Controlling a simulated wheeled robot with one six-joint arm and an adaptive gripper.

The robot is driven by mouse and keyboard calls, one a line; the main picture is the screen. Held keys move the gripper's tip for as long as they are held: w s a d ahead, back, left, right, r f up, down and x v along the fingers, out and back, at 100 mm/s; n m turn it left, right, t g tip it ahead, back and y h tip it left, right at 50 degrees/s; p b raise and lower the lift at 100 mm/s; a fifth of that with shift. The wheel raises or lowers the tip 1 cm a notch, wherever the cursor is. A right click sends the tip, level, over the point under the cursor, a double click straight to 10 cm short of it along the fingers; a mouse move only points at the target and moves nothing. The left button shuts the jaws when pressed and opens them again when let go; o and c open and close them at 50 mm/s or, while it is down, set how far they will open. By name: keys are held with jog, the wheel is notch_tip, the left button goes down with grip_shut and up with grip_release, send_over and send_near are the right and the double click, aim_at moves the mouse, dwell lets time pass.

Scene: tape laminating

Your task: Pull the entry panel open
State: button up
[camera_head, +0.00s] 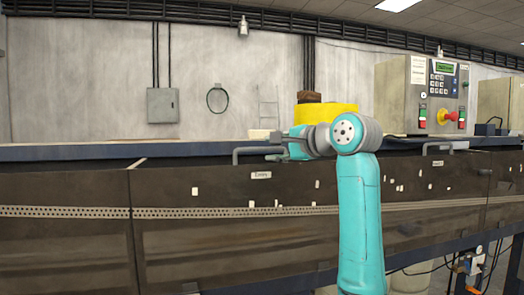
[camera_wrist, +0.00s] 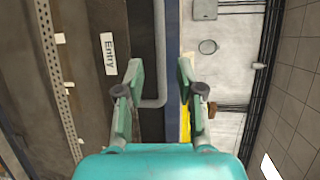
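The entry panel (camera_head: 225,220) is a dark brown front panel with a white "Entry" label (camera_head: 261,174). It appears closed and upright, level with its neighbours. Its grey bar handle (camera_head: 237,154) stands along the top edge; the right part is hidden behind my gripper. My gripper (camera_head: 273,146) is at the right portion of this handle, reaching in from the right. In the wrist view, my gripper (camera_wrist: 160,68) is open. The handle (camera_wrist: 160,45) shows between the two fingers, with a visible gap on each side. The label (camera_wrist: 109,54) lies left of the fingers.
Another brown panel (camera_head: 62,235) adjoins on the left. A second handle (camera_head: 437,146) sits on the panel to the right. A control box (camera_head: 425,95) with a red knob stands behind at right. A yellow object (camera_head: 345,113) is behind my arm.

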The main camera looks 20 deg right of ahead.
aim_at(263, 149)
jog(key=shift+x, duration=2.7)
jog(key=shift+c, duration=0.2)
grip_shut()
